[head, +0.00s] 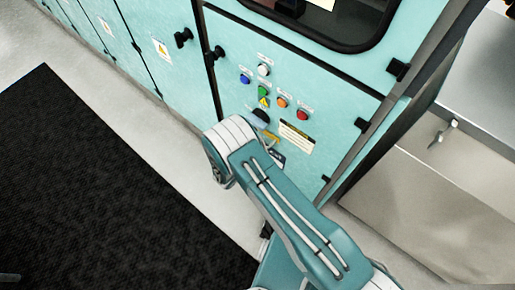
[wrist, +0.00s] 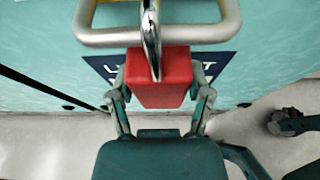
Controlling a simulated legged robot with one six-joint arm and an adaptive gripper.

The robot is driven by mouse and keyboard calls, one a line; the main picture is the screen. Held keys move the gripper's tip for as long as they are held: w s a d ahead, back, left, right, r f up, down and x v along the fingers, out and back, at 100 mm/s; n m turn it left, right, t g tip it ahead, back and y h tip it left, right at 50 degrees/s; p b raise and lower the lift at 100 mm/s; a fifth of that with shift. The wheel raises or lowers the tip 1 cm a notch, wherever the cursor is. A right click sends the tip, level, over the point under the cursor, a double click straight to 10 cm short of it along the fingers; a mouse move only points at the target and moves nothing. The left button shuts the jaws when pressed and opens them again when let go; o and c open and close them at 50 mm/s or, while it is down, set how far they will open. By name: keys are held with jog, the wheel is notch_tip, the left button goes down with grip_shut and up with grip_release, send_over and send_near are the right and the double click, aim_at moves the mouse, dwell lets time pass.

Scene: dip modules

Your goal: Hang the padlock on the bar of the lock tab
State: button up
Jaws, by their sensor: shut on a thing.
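The red padlock body (wrist: 160,85) is between the two fingers of my gripper (wrist: 160,78), which is shut on it, in the wrist view. Its shiny metal shackle (wrist: 151,35) points up the picture and crosses in front of the grey bar (wrist: 205,34). The shackle is seen edge-on, so I cannot tell whether it is around the bar or only beside it. The bar is a rounded tube loop with yellow showing inside it at the top. In the head view a small yellow piece (head: 271,137) shows under a black knob; my arm hides the gripper and padlock.
A teal cabinet (head: 340,85) carries several coloured buttons (head: 264,91) and a yellow-white label (head: 297,137). A dark blue label (wrist: 215,62) is behind the padlock. A black mat (head: 100,190) lies at the left, and a grey metal unit (head: 440,200) stands at the right.

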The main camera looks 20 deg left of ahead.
jog(key=shift+f, duration=0.15)
jog(key=o, duration=1.2)
jog(key=shift+o, duration=0.2)
jog(key=shift+s, duration=0.1)
jog(key=v, duration=1.2)
jog(key=shift+a, duration=0.1)
